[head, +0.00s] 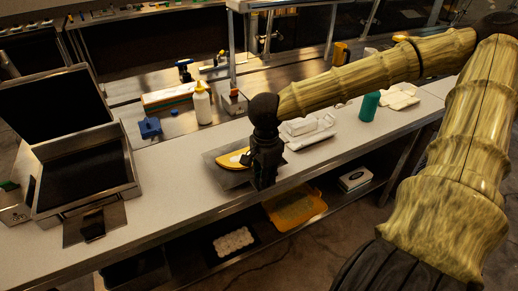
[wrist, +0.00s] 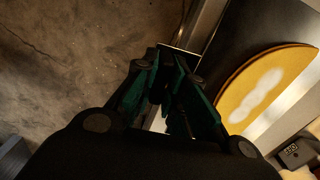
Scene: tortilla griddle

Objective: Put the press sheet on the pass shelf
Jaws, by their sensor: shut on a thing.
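A flat dark grey sheet (head: 214,157), which I take for the press sheet, lies on the long counter with a yellow disc (head: 233,159) on it. The wrist view shows the sheet (wrist: 252,38) and disc (wrist: 262,85) at the right, the disc with pale patches. My gripper (head: 264,186) points down beside the sheet's right side, by the counter's front edge. The steel shelf on posts (head: 285,3) behind the counter may be the pass shelf.
A white squeeze bottle (head: 201,105) and a blue object (head: 150,128) stand left of my gripper. A dark open press-like appliance (head: 85,172) fills the left end. A yellow tray (head: 318,203) sits below.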

